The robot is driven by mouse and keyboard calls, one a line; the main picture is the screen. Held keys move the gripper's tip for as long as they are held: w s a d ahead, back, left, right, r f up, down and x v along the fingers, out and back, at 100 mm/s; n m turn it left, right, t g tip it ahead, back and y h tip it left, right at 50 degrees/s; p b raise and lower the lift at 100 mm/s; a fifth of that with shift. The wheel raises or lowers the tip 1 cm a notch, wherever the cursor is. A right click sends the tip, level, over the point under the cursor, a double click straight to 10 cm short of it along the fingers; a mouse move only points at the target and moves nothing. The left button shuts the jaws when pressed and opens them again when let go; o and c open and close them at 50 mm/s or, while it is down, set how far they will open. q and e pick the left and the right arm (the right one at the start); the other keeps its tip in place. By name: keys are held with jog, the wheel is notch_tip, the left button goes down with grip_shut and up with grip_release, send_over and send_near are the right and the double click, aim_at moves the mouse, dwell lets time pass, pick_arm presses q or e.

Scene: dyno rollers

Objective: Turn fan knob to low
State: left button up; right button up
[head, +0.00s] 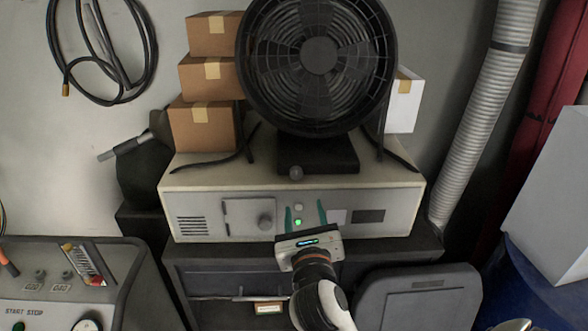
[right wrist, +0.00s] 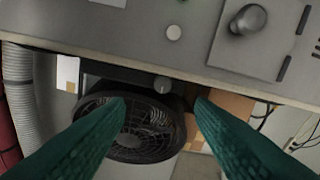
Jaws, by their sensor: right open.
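The black fan (head: 318,62) stands on top of a beige metal cabinet (head: 375,185). Its small grey round knob (head: 296,172) sits at the front of the fan's dark base (head: 335,155). My right gripper (head: 305,212) is open and empty, with green fingers pointing up at the cabinet's front face, below the knob. In the right wrist view, which is upside down, the knob (right wrist: 162,84) shows between the two spread fingertips (right wrist: 158,100), with the fan (right wrist: 135,125) beyond it. The gripper appears apart from the knob. My left gripper is not in view.
The cabinet front has a larger round knob (head: 265,221), a white button (head: 298,208) and a green light (head: 298,222). Cardboard boxes (head: 205,128) stand left of the fan, a white box (head: 403,105) right. A ribbed duct (head: 475,110) runs at right, a control console (head: 75,275) at left.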

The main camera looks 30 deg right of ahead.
jog(key=p, duration=0.2)
send_near(296, 174)
jog(key=w, duration=0.1)
jog(key=p+x, duration=0.1)
jog(key=x, duration=0.6)
jog(key=shift+d+p, duration=0.2)
jog(key=shift+p, duration=0.15)
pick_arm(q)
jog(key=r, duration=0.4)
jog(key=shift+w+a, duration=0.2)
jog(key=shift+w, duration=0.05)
pick_arm(e)
jog(key=shift+w+d, duration=0.2)
jog(key=shift+w, duration=0.05)
jog(key=c, duration=1)
jog(key=shift+o, duration=0.2)
jog(key=shift+m, duration=1.6)
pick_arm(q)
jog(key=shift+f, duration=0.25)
